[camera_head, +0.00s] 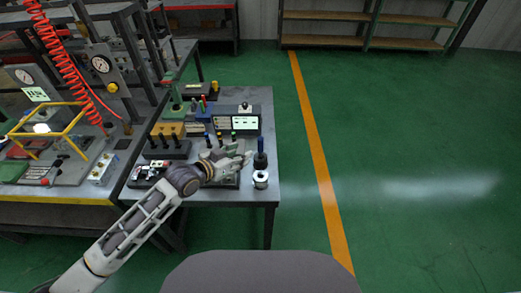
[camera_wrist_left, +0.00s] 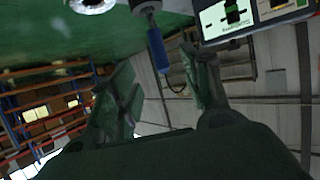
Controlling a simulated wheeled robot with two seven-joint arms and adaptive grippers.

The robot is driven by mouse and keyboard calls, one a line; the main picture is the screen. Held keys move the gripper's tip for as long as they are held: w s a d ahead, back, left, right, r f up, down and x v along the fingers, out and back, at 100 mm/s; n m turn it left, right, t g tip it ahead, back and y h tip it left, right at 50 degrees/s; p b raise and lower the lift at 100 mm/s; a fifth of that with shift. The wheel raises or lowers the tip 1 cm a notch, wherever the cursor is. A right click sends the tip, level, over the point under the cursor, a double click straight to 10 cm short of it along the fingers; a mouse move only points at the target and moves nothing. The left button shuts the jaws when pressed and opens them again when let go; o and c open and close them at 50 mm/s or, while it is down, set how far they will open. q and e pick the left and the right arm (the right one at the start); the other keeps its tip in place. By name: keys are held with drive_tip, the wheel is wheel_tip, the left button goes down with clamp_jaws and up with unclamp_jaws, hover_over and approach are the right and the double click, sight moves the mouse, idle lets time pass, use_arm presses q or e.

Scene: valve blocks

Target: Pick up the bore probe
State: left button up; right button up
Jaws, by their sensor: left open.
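The bore probe, as I take it, has a blue handle (camera_head: 261,145) and stands upright in a dark holder (camera_head: 260,160) at the table's right edge. My left gripper (camera_head: 246,158) is open and empty, just left of the holder in the head view. In the left wrist view, which looks upside down, the blue handle (camera_wrist_left: 157,50) shows between the two spread fingers of the left gripper (camera_wrist_left: 160,82), near their tips. A thin dark cable curves from the handle's end. I cannot tell whether a finger touches it. My right gripper is not in view.
A silver ring-shaped part (camera_head: 261,180) stands in front of the holder. A box with a lit display (camera_head: 245,123) is behind. Blocks with coloured pegs (camera_head: 168,148) crowd the table's left. A bench with gauges (camera_head: 101,64) stands farther left. The green floor right of the table is clear.

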sight(261, 143)
use_arm(q)
drive_tip(key=x, duration=0.7)
drive_tip(key=shift+d, duration=0.2)
drive_tip(key=shift+w+f, duration=0.1)
drive_tip(key=shift+w, duration=0.15)
drive_tip(key=shift+w+d+f+p, duration=0.15)
drive_tip(key=shift+w+d+p, duration=0.3)
drive_tip(key=shift+w+d, duration=0.5)
drive_tip(key=shift+x, duration=1.2)
drive_tip(key=shift+s, duration=0.1)
clamp_jaws()
